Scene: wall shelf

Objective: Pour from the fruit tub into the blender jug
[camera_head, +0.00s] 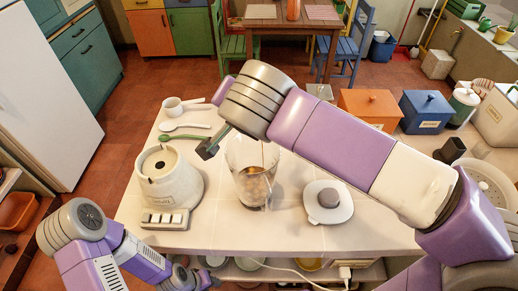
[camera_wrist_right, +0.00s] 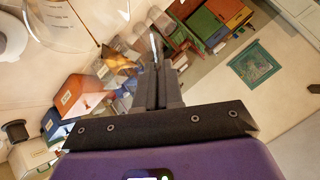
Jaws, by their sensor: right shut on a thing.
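The clear blender jug (camera_head: 253,172) stands on the white counter, with brownish contents low inside. Its marked clear wall shows in the right wrist view (camera_wrist_right: 58,22). My right gripper (camera_wrist_right: 158,72) is shut on what looks like the edge of a clear, tilted vessel with brown contents (camera_wrist_right: 120,61), apparently the fruit tub. A thin brown line (camera_wrist_right: 86,24) runs from it towards the jug, and a similar line shows inside the jug in the head view. The tub is mostly hidden behind my right arm there. My left arm is low at left, its fingers out of sight.
The white blender base (camera_head: 170,182) stands left of the jug, the lid (camera_head: 328,203) right. An orange box (camera_head: 370,106) and blue box (camera_head: 427,112) stand at the back right.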

